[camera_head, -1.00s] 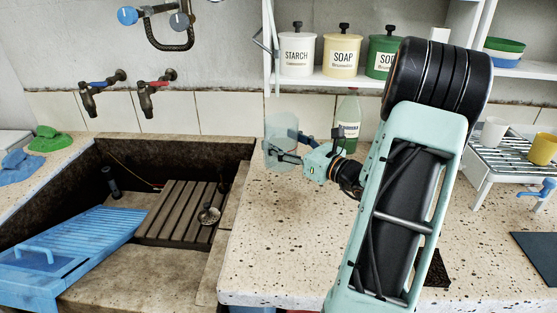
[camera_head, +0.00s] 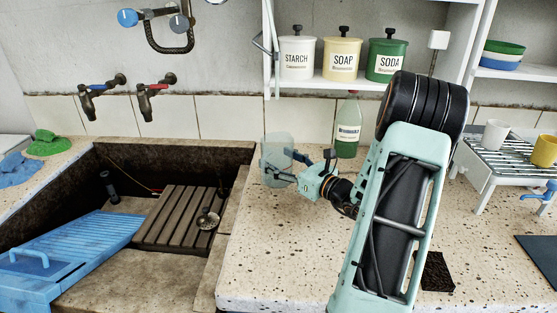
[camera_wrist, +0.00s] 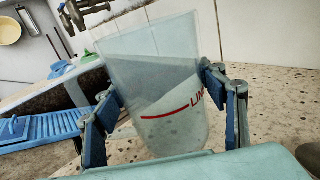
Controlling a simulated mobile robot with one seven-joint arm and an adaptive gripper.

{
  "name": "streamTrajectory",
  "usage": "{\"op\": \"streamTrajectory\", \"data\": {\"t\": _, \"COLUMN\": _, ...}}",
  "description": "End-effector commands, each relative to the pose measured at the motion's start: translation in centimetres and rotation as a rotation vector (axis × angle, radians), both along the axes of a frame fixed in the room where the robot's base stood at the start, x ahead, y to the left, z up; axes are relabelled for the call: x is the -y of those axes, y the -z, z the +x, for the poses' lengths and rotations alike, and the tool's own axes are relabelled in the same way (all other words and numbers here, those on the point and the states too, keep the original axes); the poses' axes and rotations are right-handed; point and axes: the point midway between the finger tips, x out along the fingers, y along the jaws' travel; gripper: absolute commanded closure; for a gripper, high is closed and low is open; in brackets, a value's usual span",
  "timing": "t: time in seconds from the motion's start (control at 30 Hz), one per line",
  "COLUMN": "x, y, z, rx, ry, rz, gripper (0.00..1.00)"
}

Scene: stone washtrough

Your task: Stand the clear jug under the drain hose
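The clear jug (camera_head: 276,150) is at the left part of the speckled counter, near the trough's edge. My gripper (camera_head: 290,168) is around it from the right. In the wrist view the jug (camera_wrist: 155,90), with a red limit line, sits between the blue pads of my gripper (camera_wrist: 155,108), one on each side, and looks slightly tilted in the picture. I cannot tell whether its base touches the counter.
The stone trough (camera_head: 215,152) is at left, holding a slatted wooden rack (camera_head: 180,212) and a blue washboard (camera_head: 75,245). A green bottle (camera_head: 348,130) stands behind my gripper. A rack with cups (camera_head: 495,160) is at right.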

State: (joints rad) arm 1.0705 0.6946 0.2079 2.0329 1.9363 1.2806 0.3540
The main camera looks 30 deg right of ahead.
Motion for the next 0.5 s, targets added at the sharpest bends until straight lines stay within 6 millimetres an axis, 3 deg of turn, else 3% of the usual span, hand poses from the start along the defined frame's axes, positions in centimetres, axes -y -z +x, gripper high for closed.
{"op": "streamTrajectory", "data": {"t": 0.13, "x": 0.0, "y": -0.02, "z": 0.0, "rx": 0.0, "ry": 0.0, "rz": 0.0, "gripper": 0.18}}
{"op": "streamTrajectory", "data": {"t": 0.5, "x": 0.02, "y": -0.58, "z": -0.06, "rx": 0.0, "ry": 0.0, "rz": 0.0, "gripper": 0.18}}
